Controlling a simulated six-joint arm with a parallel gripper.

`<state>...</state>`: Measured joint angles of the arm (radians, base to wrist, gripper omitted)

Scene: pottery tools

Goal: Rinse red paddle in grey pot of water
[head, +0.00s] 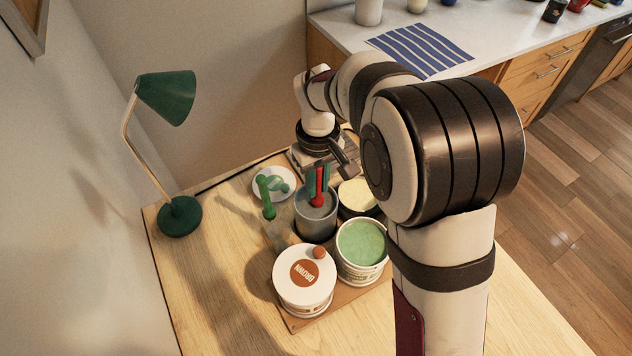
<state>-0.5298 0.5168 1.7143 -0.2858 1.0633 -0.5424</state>
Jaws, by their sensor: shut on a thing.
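The red paddle (318,187) is upright, with its lower end at the mouth of the grey pot (316,226). My gripper (318,178) is above the pot, its fingers on both sides of the red paddle and shut on it. The pot stands on the wooden table among other containers. Its inside looks grey, and I cannot tell how deep the paddle reaches or clearly make out the water surface.
A brown-labelled lidded tub (304,284) and a green-filled tub (361,250) stand in front of the pot. A cream-filled tub (357,196) is to its right. A green tool (267,197) and white saucer (264,181) are left. A green lamp (180,215) stands far left.

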